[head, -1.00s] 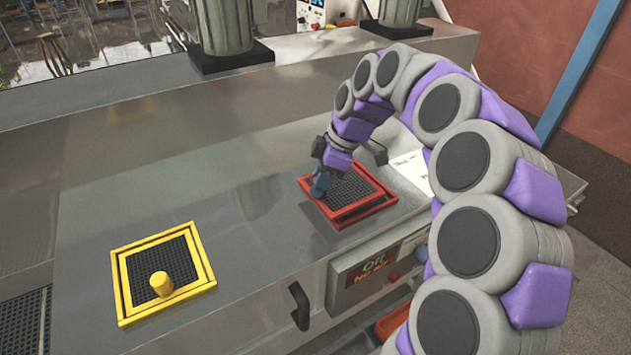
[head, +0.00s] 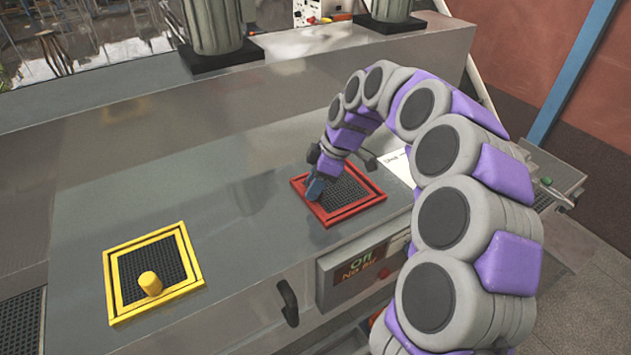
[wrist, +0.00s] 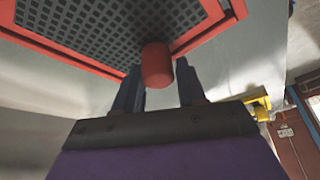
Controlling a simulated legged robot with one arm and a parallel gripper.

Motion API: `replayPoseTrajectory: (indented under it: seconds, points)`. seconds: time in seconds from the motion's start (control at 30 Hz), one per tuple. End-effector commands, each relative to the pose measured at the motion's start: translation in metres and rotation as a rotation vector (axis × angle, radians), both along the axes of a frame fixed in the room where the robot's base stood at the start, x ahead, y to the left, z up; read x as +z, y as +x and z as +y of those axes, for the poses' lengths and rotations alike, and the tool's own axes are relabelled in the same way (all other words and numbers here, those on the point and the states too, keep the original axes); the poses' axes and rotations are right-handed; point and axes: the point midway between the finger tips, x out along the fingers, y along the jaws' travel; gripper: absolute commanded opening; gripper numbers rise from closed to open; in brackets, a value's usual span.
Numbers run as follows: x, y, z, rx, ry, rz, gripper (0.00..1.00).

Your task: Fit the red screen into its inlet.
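The red screen (head: 342,194), a dark mesh with a red rim, lies in the red-framed inlet (head: 364,207) on the grey machine top. It looks level there; I cannot tell if it is fully seated. The wrist view shows the mesh (wrist: 95,28) and a red knob (wrist: 157,66) standing out from it. My gripper (head: 316,188) is at the screen's left side, covering the knob in the head view. In the wrist view my gripper's fingers (wrist: 160,84) stand apart on either side of the knob, with slim gaps visible, so it looks open.
A yellow screen with a yellow knob (head: 150,283) sits in a yellow frame (head: 112,290) at the left. A dark handle (head: 288,302) and an "Off / No Air" panel (head: 352,268) are on the front face. The surface between the frames is clear.

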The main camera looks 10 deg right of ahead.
Motion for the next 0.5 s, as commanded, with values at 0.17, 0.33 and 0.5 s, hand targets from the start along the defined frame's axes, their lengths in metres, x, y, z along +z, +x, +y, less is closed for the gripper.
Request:
replayPoseTrajectory:
  seconds: [0.17, 0.33, 0.5]
  points:
    - [0.0010, -0.0004, -0.0017, -0.002, -0.003, -0.004, 0.57]
    - [0.0011, 0.0002, 0.0007, -0.003, -0.006, -0.005, 0.59]
    - [0.0043, 0.0003, -0.0012, -0.003, -0.007, -0.005, 0.59]
